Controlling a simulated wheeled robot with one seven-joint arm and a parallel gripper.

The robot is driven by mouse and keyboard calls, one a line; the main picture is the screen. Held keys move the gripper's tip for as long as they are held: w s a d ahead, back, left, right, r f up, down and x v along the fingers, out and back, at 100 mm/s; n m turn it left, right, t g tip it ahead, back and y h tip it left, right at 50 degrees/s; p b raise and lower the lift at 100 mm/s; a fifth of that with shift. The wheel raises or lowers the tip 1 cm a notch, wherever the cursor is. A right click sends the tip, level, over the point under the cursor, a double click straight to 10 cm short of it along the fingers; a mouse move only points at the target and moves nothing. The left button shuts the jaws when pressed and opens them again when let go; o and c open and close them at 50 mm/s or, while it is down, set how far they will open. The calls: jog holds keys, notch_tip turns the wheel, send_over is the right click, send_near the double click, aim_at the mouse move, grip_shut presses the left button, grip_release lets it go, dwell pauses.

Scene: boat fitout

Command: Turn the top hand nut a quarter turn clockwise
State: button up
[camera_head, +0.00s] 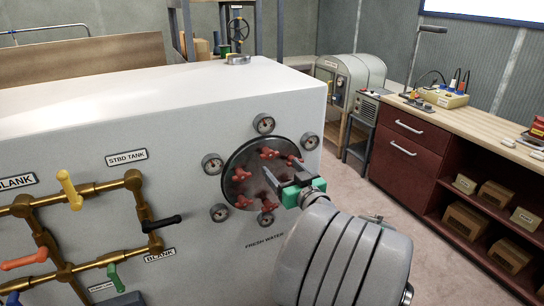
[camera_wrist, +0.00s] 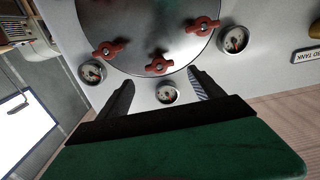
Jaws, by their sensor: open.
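The round dark cover (camera_head: 256,186) is on the white tank's front face and carries several red hand nuts around its rim. The top hand nut (camera_head: 268,153) is at the cover's upper edge; in the wrist view, which is turned upside down, it (camera_wrist: 158,65) shows just beyond the fingertips, between their lines. My gripper (camera_head: 277,163) is in front of the cover's upper right part, its fingers pointing at the cover. In the wrist view my gripper (camera_wrist: 161,77) is open and empty, apart from the nut. My gripper hides part of the cover's right side.
Several round gauges surround the cover; the top gauge (camera_head: 264,124) is close above the top nut and shows between my fingers in the wrist view (camera_wrist: 168,93). Neighbouring red nuts (camera_wrist: 110,48) sit on both sides. Brass pipes with coloured levers (camera_head: 70,190) are at left. A workbench (camera_head: 440,120) stands right.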

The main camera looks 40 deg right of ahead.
aim_at(271, 155)
jog(key=p+x, duration=0.2)
jog(key=x, duration=0.4)
jog(key=shift+w+d+r, duration=0.1)
jog(key=shift+w, duration=0.25)
jog(key=shift+w+d, duration=0.15)
jog(key=shift+w, duration=0.3)
jog(key=c, duration=1.4)
